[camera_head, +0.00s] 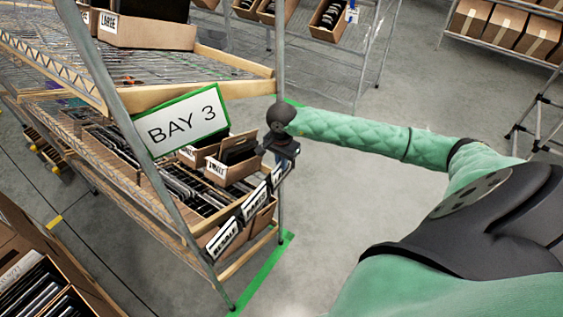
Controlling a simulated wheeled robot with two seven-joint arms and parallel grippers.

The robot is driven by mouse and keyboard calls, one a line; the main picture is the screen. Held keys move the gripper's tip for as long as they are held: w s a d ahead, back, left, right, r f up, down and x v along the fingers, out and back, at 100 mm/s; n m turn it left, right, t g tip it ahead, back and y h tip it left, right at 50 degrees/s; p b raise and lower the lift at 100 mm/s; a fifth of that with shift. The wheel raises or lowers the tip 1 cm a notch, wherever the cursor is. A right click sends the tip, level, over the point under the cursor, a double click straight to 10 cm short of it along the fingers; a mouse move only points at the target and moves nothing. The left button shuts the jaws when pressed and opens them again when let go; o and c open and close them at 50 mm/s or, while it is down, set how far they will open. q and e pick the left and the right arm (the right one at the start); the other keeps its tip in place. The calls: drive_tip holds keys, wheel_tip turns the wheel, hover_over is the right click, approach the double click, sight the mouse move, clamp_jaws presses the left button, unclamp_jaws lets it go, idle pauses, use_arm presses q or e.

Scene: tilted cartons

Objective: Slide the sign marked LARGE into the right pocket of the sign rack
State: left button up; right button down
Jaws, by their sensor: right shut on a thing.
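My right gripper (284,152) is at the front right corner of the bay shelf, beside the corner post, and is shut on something. A small white sign (278,173) is just below its fingers and appears to be the thing held; its lettering is too small to read. Two more white signs, a middle one (255,202) and a near one (222,237), stand in a slanted row along the shelf front. I cannot make out the separate pockets of the sign rack. A label reading LARGE (108,22) is on an upper-shelf carton. My left gripper is out of view.
A BAY 3 board (183,120) hangs on the shelf front. Tilted cartons with dark items, one being the small carton (233,158), fill the lower shelf. A metal post (280,60) rises close to my gripper. The floor (330,200) right of the shelf is clear.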

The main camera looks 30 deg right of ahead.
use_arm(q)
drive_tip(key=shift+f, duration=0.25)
use_arm(e)
drive_tip(key=shift+f, duration=0.2)
idle(0.5)
drive_tip(key=c, duration=1.5)
unclamp_jaws()
drive_tip(key=shift+o, duration=0.2)
wheel_tip(320, 180, up, 6)
drive_tip(key=b, duration=0.2)
drive_tip(key=shift+r+b, duration=0.25)
drive_tip(key=shift+b, duration=0.1)
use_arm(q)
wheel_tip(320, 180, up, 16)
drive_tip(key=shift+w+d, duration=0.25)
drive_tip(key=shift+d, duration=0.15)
use_arm(e)
drive_tip(key=shift+r, duration=0.65)
